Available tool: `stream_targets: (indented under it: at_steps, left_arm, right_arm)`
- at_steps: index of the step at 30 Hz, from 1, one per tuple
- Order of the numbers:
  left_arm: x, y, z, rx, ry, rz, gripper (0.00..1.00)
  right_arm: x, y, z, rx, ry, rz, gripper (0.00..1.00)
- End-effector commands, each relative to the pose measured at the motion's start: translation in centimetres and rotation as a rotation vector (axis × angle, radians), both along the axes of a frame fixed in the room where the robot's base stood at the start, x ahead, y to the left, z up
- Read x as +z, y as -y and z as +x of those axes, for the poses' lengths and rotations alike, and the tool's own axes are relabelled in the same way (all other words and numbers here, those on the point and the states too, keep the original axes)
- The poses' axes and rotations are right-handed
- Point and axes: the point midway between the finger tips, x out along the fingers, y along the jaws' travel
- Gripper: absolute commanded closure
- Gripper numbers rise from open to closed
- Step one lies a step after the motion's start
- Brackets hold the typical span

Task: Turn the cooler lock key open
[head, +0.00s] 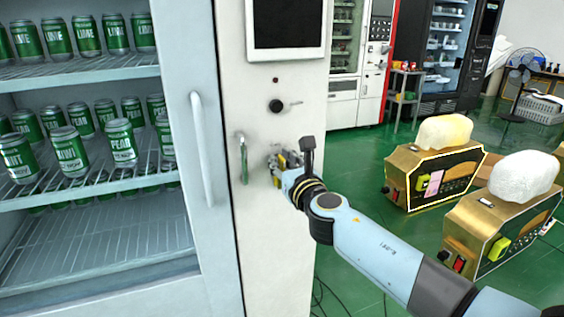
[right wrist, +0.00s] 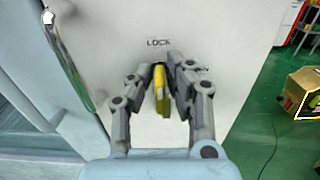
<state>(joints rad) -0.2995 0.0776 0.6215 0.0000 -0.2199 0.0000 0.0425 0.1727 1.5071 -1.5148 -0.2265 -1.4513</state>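The cooler's white side panel (head: 270,220) carries a black knob (head: 276,106) and, lower down, the lock. In the right wrist view the word LOCK is printed on the panel (right wrist: 220,30), just above a yellow key (right wrist: 159,78). My right gripper (right wrist: 160,72) is at the panel with its fingers on both sides of the key, closed on it. In the head view the right gripper (head: 281,160) hides most of the lock and key. How far the key is turned cannot be told. My left gripper is not in view.
A metal handle (head: 242,158) stands just left of the right gripper. The cooler door with a white handle (head: 201,148) shows several green cans inside. Two gold machines (head: 436,175) (head: 497,228) stand to the right over a green floor.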

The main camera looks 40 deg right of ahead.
Motion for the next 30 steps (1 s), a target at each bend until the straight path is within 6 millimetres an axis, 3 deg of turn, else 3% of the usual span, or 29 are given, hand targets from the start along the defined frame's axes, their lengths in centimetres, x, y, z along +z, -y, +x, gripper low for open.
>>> stream_targets:
  at_steps: [3, 17, 30]
  left_arm:
    - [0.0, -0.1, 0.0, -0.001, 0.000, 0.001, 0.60]
    - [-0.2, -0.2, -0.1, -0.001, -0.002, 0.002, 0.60]
    - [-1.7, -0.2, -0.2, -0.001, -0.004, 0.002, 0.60]
  right_arm:
    - [0.0, 0.0, 0.0, 0.000, 0.000, 0.000, 1.00]
    - [-0.1, 0.0, 0.0, 0.000, 0.011, 0.046, 1.00]
    - [-0.2, 0.4, -0.1, 0.001, 0.088, 0.362, 1.00]
